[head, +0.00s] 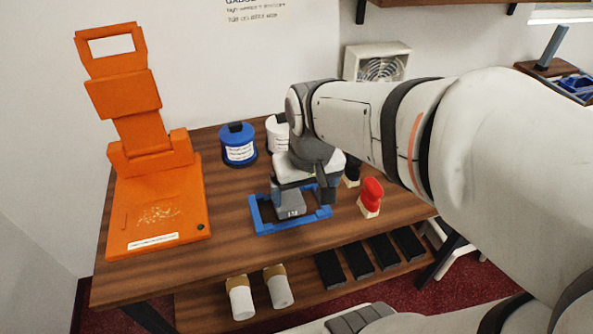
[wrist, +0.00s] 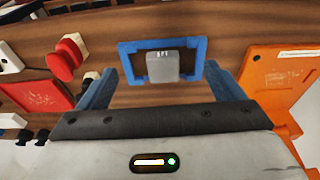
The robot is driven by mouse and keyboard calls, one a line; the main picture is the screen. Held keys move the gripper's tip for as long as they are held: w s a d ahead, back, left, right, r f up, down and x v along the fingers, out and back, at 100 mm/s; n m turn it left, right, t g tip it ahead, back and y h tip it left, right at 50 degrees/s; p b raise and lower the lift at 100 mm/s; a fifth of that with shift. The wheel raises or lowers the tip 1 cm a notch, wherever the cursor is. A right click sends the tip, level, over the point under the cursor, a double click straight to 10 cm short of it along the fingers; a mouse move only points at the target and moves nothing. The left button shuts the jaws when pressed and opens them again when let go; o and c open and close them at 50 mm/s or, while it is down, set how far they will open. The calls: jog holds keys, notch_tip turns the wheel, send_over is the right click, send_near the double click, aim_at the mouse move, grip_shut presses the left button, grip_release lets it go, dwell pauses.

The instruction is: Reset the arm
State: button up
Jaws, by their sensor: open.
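My gripper (head: 302,196) is low over the wooden counter (head: 235,200), its fingers pointing down. In the wrist view my gripper (wrist: 160,75) has its two blue-grey fingers wide apart with nothing clasped between them. A grey block with a small white marking (head: 290,209) sits inside a blue frame (head: 262,228) on the counter below my gripper. In the wrist view the block (wrist: 163,67) lies just beyond the gap between the fingertips, inside the blue frame (wrist: 125,64). I cannot tell how high the fingertips are above it.
A tall orange stand (head: 150,190) is at the left. A blue jar (head: 238,146) and a white jar (head: 277,131) stand behind my gripper. A red-topped stamp (head: 371,194) is close on the right. A shelf below holds white rolls (head: 240,301) and black blocks (head: 358,258).

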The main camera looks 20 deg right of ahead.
jog(key=shift+s+d+f+t, duration=0.1)
jog(key=shift+s+t, duration=0.2)
jog(key=shift+s, duration=1.4)
